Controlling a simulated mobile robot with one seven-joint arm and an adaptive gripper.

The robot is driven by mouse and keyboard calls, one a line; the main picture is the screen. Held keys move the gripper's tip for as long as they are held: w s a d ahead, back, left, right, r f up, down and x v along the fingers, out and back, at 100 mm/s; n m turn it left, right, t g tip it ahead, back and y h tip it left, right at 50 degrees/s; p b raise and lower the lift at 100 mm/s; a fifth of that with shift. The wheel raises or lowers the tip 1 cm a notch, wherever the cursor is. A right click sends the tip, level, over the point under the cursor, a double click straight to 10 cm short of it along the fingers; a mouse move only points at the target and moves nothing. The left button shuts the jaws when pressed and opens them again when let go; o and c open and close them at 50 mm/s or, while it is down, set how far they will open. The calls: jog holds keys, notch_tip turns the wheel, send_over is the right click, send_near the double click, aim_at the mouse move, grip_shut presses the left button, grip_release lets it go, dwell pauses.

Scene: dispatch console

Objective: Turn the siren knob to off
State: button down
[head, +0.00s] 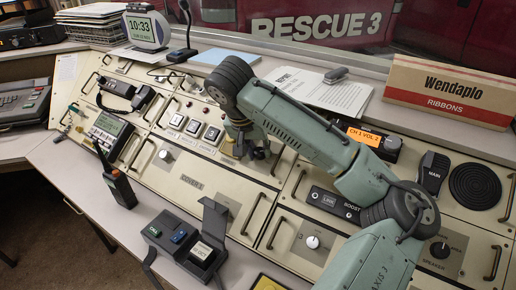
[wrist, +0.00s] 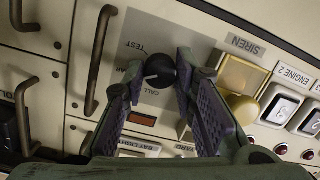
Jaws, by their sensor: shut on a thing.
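In the wrist view a black round knob (wrist: 160,71) sits on a grey plate with TEST above it, CALL below it and another partly hidden label. A short light mark shows on its left edge; its exact setting is hard to read. My gripper (wrist: 160,64) has its two purple-padded fingers on either side of the knob, shut on it. A SIREN label (wrist: 243,42) is on the panel to the right, above a yellow cover (wrist: 240,76). In the head view my gripper (head: 248,150) reaches down to the console, and the knob is hidden there.
A rounded yellow part (wrist: 242,108) is close beside the right finger. Dark handles (wrist: 97,60) stand up at left. ENGINE 2 switches (wrist: 281,103) are at right. In the head view a radio (head: 118,176) and a black box (head: 180,240) stand at front left.

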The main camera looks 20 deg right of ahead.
jog(key=shift+r+n+p, duration=0.1)
jog(key=shift+n+p, duration=0.2)
jog(key=shift+p, duration=0.05)
jog(key=shift+r+n+p, duration=0.1)
jog(key=shift+n+p, duration=0.7)
jog(key=shift+n, duration=0.1)
jog(key=n+p, duration=0.1)
jog(key=n, duration=0.1)
jog(key=shift+n+g+h+p, duration=0.3)
jog(key=shift+p, duration=0.05)
jog(key=n, duration=0.3)
jog(key=n+h, duration=0.1)
jog(key=n, duration=0.2)
jog(key=shift+w+a+f+p, duration=0.1)
jog(key=shift+a+f+p, duration=0.1)
jog(key=shift+p, duration=0.1)
jog(key=n+h, duration=0.1)
jog(key=n, duration=1.1)
jog(key=shift+a+f+t, duration=0.1)
jog(key=shift+t, duration=0.3)
jog(key=shift+n+h, duration=0.3)
jog(key=shift+n, duration=0.1)
jog(key=c, duration=1.6)
grip_release()
